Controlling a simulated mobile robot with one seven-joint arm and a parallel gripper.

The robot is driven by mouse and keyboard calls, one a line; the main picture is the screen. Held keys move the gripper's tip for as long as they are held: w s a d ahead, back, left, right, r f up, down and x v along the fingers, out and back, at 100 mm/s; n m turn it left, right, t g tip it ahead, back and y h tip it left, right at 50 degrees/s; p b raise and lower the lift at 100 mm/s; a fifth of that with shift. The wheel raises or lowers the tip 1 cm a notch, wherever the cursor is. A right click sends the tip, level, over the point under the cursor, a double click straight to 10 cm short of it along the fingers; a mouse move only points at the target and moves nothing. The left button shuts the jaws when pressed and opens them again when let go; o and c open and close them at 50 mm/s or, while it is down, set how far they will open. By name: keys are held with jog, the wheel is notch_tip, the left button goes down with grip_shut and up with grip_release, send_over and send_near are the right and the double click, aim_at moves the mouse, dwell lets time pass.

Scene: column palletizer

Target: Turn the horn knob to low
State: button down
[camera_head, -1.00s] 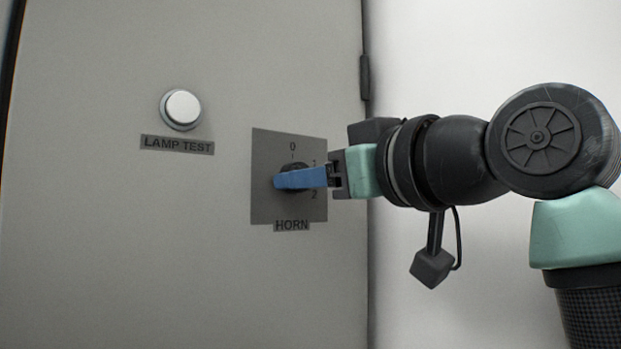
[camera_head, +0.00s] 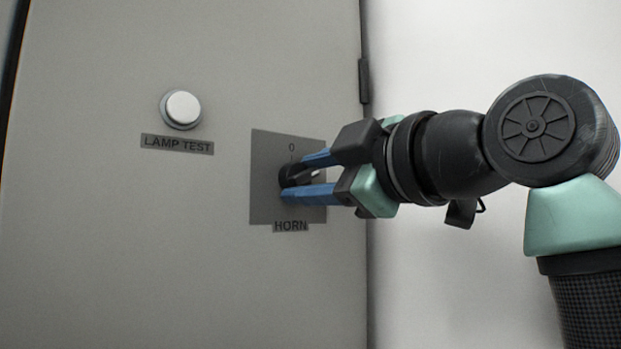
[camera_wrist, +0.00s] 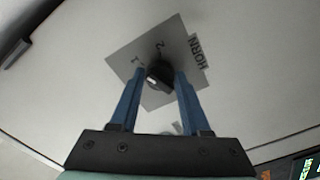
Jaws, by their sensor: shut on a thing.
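The horn knob (camera_head: 287,178) is a dark round knob on a grey plate (camera_head: 262,208) labelled HORN. My gripper (camera_head: 294,178) reaches in from the right, with one blue finger above the knob and one below it. In the wrist view the knob (camera_wrist: 160,76) sits between the two fingertips (camera_wrist: 159,73), and the gripper is shut on it. A white mark shows on the knob; I cannot tell which number it points to. The 0 shows at the top of the plate in the head view, while my fingers cover 1 and 2. The wrist view shows 1 and 2.
A white round button (camera_head: 182,108) with a LAMP TEST label (camera_head: 178,145) is on the grey cabinet door (camera_head: 120,260), left of and above the knob. A hinge (camera_head: 364,80) is at the door's right edge. A lit display (camera_wrist: 306,168) shows at the wrist view's lower right corner.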

jog(key=shift+r+n, duration=0.1)
jog(key=shift+n, duration=0.4)
jog(key=shift+c, duration=1.9)
grip_release()
jog(key=shift+a, duration=0.1)
